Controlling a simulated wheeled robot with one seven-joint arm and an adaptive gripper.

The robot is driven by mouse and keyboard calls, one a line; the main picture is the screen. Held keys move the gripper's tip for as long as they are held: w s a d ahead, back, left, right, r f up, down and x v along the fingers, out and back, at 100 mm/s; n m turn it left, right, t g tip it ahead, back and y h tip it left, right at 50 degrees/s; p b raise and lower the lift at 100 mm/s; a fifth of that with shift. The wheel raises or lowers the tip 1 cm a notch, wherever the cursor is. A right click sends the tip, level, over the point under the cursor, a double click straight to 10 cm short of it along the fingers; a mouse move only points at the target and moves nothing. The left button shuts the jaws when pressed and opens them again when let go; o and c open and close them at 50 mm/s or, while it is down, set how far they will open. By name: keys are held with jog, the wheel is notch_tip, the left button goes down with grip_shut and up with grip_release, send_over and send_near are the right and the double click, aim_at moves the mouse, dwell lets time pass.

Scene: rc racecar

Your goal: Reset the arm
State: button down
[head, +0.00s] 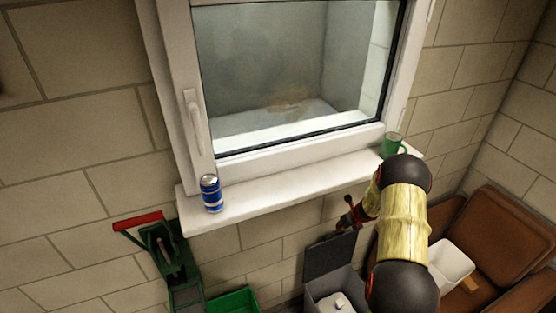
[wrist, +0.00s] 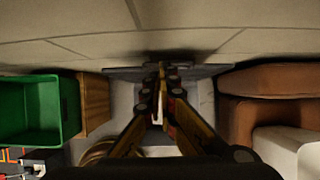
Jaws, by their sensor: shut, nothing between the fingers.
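My arm reaches in from the lower right of the head view, and my gripper (head: 346,216) hangs just below the window sill, near the wall. In the wrist view my gripper (wrist: 162,92) is shut with its fingers together and nothing between them. A grey box with a raised lid (head: 330,256) lies below it in the head view. A blue can (head: 211,194) stands upright at the left of the sill, apart from the gripper. A green mug (head: 391,145) stands at the right end of the sill, partly behind my arm.
The white sill (head: 285,186) runs under a closed window. A green bin (head: 233,302), also in the wrist view (wrist: 38,108), and a green tool with a red handle (head: 140,221) are at lower left.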

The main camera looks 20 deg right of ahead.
jog(key=shift+f, duration=0.1)
jog(key=s+a+f+n+g+y, duration=0.1)
jog(key=s+a+f+n+y, duration=0.1)
jog(key=s+a+n, duration=0.35)
jog(key=s+a+r+n+h+b, duration=0.1)
jog(key=s+a+r+n+b, duration=0.5)
jog(key=s+a+r+n, duration=0.9)
jog(key=s+a+r+n+t+h+b, duration=0.1)
jog(key=s+a+r+n+b, duration=0.5)
jog(key=s+a+r+n, duration=0.9)
notch_tip(320, 180, up, 5)
jog(key=shift+a+f+b, duration=0.15)
jog(key=shift+a+b, duration=0.1)
jog(key=shift+b, duration=0.05)
